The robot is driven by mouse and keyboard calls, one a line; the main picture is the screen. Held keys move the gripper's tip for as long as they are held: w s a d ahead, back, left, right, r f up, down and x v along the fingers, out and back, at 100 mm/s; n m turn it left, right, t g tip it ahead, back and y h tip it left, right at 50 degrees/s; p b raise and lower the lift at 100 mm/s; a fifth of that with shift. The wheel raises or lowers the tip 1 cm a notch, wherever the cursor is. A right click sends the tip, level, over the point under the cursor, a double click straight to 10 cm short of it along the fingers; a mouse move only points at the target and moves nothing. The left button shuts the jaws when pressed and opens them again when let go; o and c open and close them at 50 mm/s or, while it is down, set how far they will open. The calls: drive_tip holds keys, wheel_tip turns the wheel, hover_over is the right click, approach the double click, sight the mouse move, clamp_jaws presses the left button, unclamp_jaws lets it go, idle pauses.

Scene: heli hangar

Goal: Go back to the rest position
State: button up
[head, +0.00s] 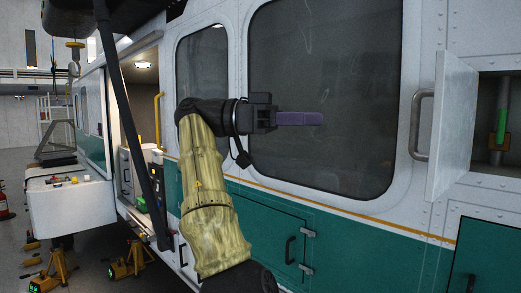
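My arm rises from the bottom centre of the head view, covered in a yellowish sleeve. My gripper (316,119) is held out to the right in front of the helicopter's large dark window (325,60). Its purple fingers show side-on as one block, so I cannot tell whether they are apart or together. I see no object in or below the fingers. The gripper appears clear of the helicopter's white and green side, though the exact gap is hard to judge.
An open white hatch door (452,125) with a grey handle stands out at the right, beside a compartment holding a green tube (501,125). An open cabin doorway (140,80), a white bench (72,205) and yellow stands (60,268) are at the left.

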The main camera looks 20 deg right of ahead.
drive_tip(key=w+d+f+n+t+y+b, duration=0.1)
drive_tip(key=w+d+f+n+t+b, duration=0.15)
drive_tip(key=w+d+f+n, duration=0.35)
drive_tip(key=w+d+f+n+t+b, duration=0.1)
drive_tip(key=w+d+f+n+t, duration=0.15)
drive_tip(key=d+f+n, duration=0.4)
wheel_tip(320, 180, down, 28)
drive_tip(key=w+d+n+t+y+b, duration=0.1)
drive_tip(key=w+n+t+y+b, duration=0.1)
drive_tip(key=n+t+y+b, duration=0.35)
drive_tip(key=s+a+f+n+y+b, duration=0.1)
drive_tip(key=s+a+f+n+y, duration=0.1)
drive_tip(key=s+a+f, duration=0.4)
drive_tip(key=s+a+f+n+y+b, duration=0.1)
drive_tip(key=s+a+f+y, duration=0.3)
drive_tip(key=f, duration=0.9)
drive_tip(key=s+a+f+n+t+y+b, duration=0.1)
drive_tip(key=s+a+f+n+y+b, duration=0.1)
drive_tip(key=s+a+f, duration=0.6)
drive_tip(key=shift+s+a+f+n+y, duration=0.25)
drive_tip(key=shift+a+f+n+y, duration=0.45)
drive_tip(key=shift+a, duration=0.5)
drive_tip(key=shift+a+f, duration=0.1)
